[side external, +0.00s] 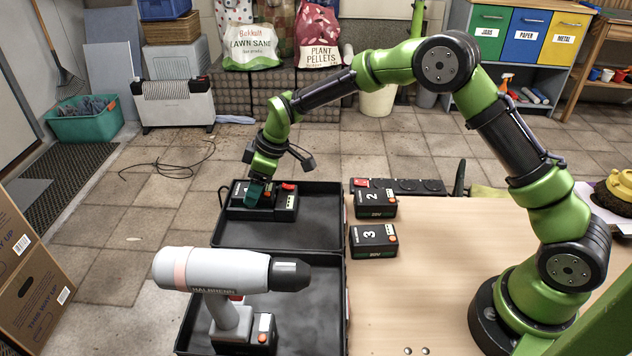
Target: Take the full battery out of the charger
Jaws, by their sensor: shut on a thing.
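The charger (288,206) is a black unit with a red top part and a pale indicator strip, standing in the rear black tray. A black battery (237,196) sits at its left part, low against it; I cannot tell whether it is fully seated. My gripper (259,197) points down from above and is shut on this battery; its fingers hide part of it. Battery 2 (376,203) and battery 3 (374,240) lie apart on the wooden table, each with a white number on top. Charge lights are too small to read.
The rear tray (322,225) has bare floor to the right of the charger. A grey drill (215,270) with a black battery base stands upright in the front tray (330,320). A black power strip (415,187) lies behind battery 2. The table's front middle is clear.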

